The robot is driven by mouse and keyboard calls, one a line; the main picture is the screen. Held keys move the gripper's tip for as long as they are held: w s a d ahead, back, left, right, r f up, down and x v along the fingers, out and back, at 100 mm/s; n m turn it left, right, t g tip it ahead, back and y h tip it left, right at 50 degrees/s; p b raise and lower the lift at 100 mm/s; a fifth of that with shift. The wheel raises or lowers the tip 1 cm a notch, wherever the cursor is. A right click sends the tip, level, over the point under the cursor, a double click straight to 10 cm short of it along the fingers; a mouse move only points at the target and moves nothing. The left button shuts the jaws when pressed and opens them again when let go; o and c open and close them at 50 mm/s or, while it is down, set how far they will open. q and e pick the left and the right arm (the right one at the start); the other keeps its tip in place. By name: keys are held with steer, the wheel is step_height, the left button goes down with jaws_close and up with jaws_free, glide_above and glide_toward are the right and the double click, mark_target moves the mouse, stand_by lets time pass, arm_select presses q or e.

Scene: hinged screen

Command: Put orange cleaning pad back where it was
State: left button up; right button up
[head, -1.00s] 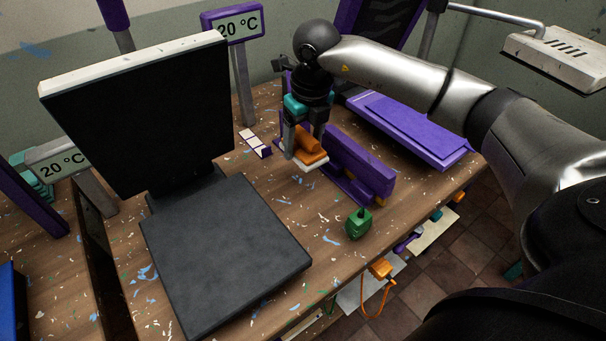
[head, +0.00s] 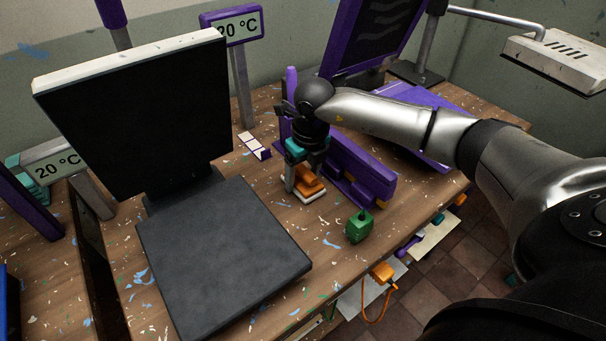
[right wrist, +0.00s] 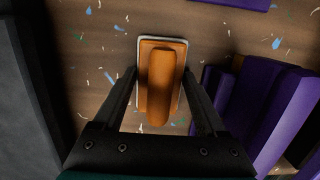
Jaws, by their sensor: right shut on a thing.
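The orange cleaning pad (head: 309,186) has an orange grip on top and a pale base. It also shows in the right wrist view (right wrist: 161,85), with its grip between my two fingers. My right gripper (head: 304,178) is shut on it, pointing down over the wooden table. The pad is at or just above the table; I cannot tell whether it touches. It is just left of a purple rack (head: 352,172), which also shows at the right of the wrist view (right wrist: 262,115). My left gripper is not in view.
A black hinged screen (head: 135,115) stands open above its dark slab (head: 220,250) on the left. A green block (head: 358,227) is in front of the rack. A white-topped purple strip (head: 254,145) lies behind the pad.

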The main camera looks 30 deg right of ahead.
mark_target(308, 172)
steer(key=o, duration=1.2)
steer(key=shift+f, duration=0.1)
steer(key=shift+o, duration=0.2)
steer(key=shift+r, duration=0.4)
steer(key=r, duration=0.3)
steer(key=s+r+p, duration=0.1)
steer(key=r, duration=0.3)
steer(key=s+r+p, duration=0.1)
steer(key=r, duration=0.3)
steer(key=shift+d+r, duration=0.1)
steer(key=shift+r, duration=0.15)
steer(key=shift+w, duration=0.1)
